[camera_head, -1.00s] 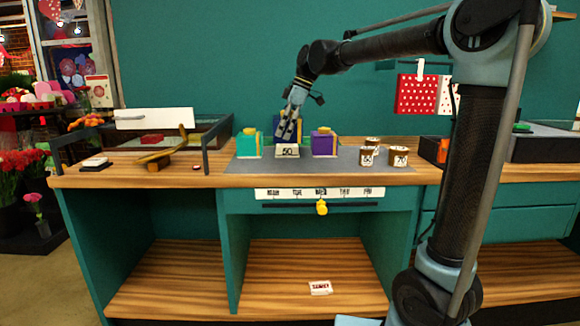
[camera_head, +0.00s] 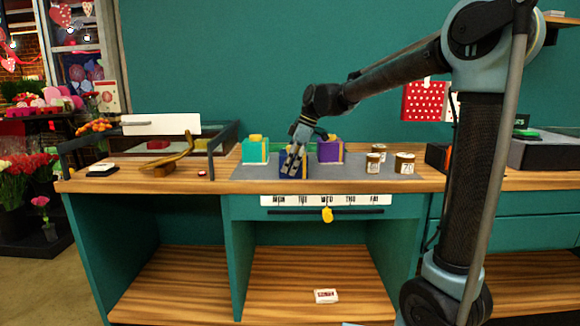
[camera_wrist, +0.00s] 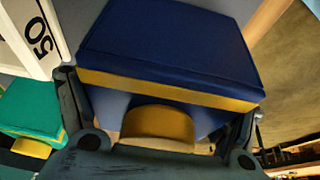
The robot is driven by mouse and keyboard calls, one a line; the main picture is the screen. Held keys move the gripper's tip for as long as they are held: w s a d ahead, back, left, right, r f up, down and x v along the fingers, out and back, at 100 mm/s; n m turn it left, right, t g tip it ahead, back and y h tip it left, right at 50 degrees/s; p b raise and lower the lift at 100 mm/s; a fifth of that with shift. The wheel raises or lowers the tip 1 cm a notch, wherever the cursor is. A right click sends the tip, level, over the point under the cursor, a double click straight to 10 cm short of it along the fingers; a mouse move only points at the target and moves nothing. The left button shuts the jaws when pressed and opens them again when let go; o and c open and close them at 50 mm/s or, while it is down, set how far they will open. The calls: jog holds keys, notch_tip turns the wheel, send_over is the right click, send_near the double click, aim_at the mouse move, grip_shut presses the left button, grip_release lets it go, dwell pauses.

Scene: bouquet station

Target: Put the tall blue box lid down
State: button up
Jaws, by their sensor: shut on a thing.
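The dark blue lid (camera_wrist: 170,45), with a yellow band and a rounded yellow knob (camera_wrist: 158,124), fills the middle of the wrist view. My gripper (camera_wrist: 160,118) is shut on the lid, its fingers on either side of the knob. In the head view my gripper (camera_head: 292,168) points down in front of the blue piece (camera_head: 300,171), low over the grey mat (camera_head: 375,171). My fingers hide part of the blue piece, and I cannot tell whether its underside touches the mat.
A teal box (camera_head: 255,152) stands close on the left and a purple box (camera_head: 330,151) on the right. A white "50" card (camera_wrist: 35,38) shows beside the lid in the wrist view. A brass-coloured curved tool (camera_head: 178,160) lies left of the mat.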

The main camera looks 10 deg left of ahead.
jog(key=o, duration=1)
jog(key=v, duration=1.2)
jog(key=shift+d, duration=0.15)
jog(key=s+d+f+m+t+h, duration=0.1)
jog(key=s+d+f+m, duration=0.45)
jog(key=d, duration=0.45)
jog(key=s+d+f+m+t+h, duration=0.1)
jog(key=s+d+f+m, duration=0.35)
jog(key=d+f, duration=0.4)
jog(key=s+d+f+m+t+h, duration=0.1)
jog(key=s+d+f+m, duration=0.45)
jog(key=d, duration=0.65)
jog(key=s+d+f+m+h, duration=0.1)
jog(key=s+d+f+m, duration=0.4)
jog(key=s+f, duration=0.3)
notch_tip(320, 180, down, 3)
jog(key=shift+s+d+f, duration=0.15)
jog(key=shift+s+d, duration=0.1)
jog(key=shift+d, duration=0.65)
